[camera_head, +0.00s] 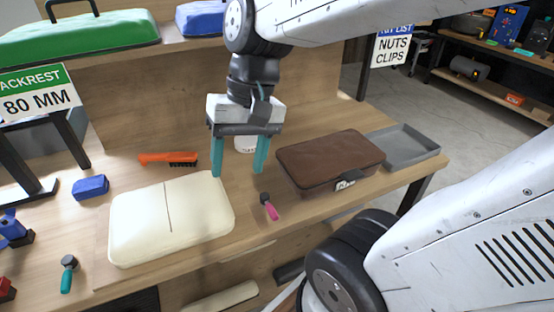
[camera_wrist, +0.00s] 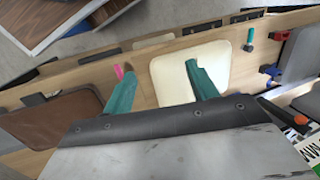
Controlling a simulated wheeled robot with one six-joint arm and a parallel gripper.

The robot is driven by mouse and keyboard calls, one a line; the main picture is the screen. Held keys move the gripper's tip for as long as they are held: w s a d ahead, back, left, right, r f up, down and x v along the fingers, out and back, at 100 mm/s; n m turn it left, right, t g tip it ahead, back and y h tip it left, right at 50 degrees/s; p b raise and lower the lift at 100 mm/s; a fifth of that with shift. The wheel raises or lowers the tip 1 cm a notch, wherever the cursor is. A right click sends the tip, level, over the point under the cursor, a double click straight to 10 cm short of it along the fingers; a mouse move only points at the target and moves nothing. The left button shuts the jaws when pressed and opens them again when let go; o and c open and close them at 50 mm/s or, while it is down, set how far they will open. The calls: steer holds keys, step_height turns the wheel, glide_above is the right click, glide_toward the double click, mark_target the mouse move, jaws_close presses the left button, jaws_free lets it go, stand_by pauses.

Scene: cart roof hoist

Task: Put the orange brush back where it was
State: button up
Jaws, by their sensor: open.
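The orange brush (camera_head: 168,159) lies on the workbench at the back left, behind the cream pad (camera_head: 150,228). Its dark bristles face right and toward the front. My gripper (camera_head: 238,172) is open and empty, hanging above the bench between the cream pad and the brown case. The brush is to the left of my gripper and apart from it. In the wrist view, the open teal fingers (camera_wrist: 160,85) point at the cream pad and the bench front. A small orange tip (camera_wrist: 268,94) at the right may be the brush; I cannot tell for sure.
A brown case (camera_head: 328,162) and a grey tray (camera_head: 408,146) stand at the right. A pink-handled tool (camera_head: 269,206) lies below my gripper. A white container (camera_head: 245,145) is partly hidden behind the fingers. A blue block (camera_head: 91,187) and a teal-handled tool (camera_head: 68,274) are at the left.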

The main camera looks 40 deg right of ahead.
steer(key=s+d+n+t+h, duration=0.1)
steer(key=s+d+n+h, duration=0.2)
steer(key=s, duration=0.2)
steer(key=shift+s+d+r, duration=0.3)
steer(key=shift+r, duration=0.05)
